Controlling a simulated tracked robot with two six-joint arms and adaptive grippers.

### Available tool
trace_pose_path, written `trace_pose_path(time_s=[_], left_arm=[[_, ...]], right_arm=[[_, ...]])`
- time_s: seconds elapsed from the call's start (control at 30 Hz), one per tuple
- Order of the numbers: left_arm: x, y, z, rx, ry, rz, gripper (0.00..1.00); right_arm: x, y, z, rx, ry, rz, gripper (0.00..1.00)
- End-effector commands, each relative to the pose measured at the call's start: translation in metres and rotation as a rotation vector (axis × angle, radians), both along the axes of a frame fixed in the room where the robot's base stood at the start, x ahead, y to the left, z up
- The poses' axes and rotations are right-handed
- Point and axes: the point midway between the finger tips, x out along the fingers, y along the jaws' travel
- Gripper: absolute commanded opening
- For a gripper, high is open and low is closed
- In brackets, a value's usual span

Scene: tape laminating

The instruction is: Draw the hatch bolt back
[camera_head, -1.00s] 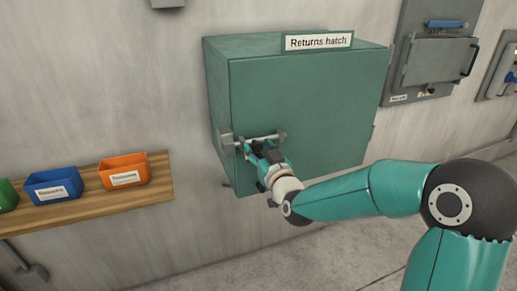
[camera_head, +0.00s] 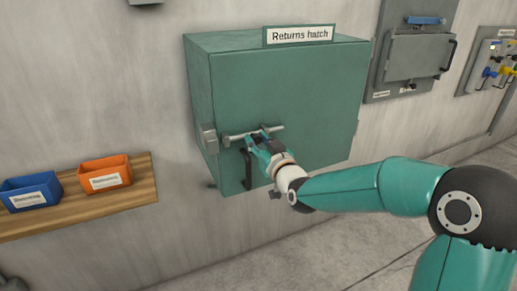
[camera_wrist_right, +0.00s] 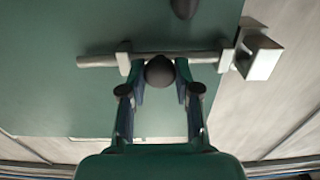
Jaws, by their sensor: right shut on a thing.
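The green returns hatch (camera_head: 290,85) is a closed box on the wall, with its name plate on top. A grey bolt (camera_head: 277,129) lies across its door near the left edge. In the right wrist view the bolt bar (camera_wrist_right: 95,61) runs through its guides, with a dark round knob (camera_wrist_right: 160,71) on it. My right gripper (camera_head: 261,138) is shut on the knob, a finger on either side. My left gripper is out of view.
A dark door handle (camera_head: 247,170) stands below the bolt. A wooden shelf (camera_head: 145,180) at the left bears a blue bin (camera_head: 30,191) and an orange bin (camera_head: 105,171). Grey wall units (camera_head: 415,57) hang at the right.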

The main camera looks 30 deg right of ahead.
Motion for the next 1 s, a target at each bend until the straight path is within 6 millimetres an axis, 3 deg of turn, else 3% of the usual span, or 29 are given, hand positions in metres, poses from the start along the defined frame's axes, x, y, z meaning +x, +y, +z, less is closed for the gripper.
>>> trace_pose_path(time_s=[0.27, 0.3, 0.4, 0.77, 1.0], left_arm=[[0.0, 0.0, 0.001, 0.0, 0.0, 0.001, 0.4], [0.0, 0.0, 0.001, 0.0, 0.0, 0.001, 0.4], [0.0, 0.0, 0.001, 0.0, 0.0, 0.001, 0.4], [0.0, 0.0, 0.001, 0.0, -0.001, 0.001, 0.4], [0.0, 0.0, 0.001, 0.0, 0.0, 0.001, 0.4]], right_arm=[[0.001, -0.004, 0.002, 0.002, -0.001, -0.005, 0.0], [0.001, -0.004, 0.002, 0.002, -0.002, -0.006, 0.38], [0.001, -0.003, 0.002, 0.002, -0.001, -0.005, 0.55], [0.0, -0.001, 0.001, 0.001, 0.001, 0.0, 0.56], [-0.027, 0.004, 0.001, 0.0, 0.0, 0.0, 0.56]])
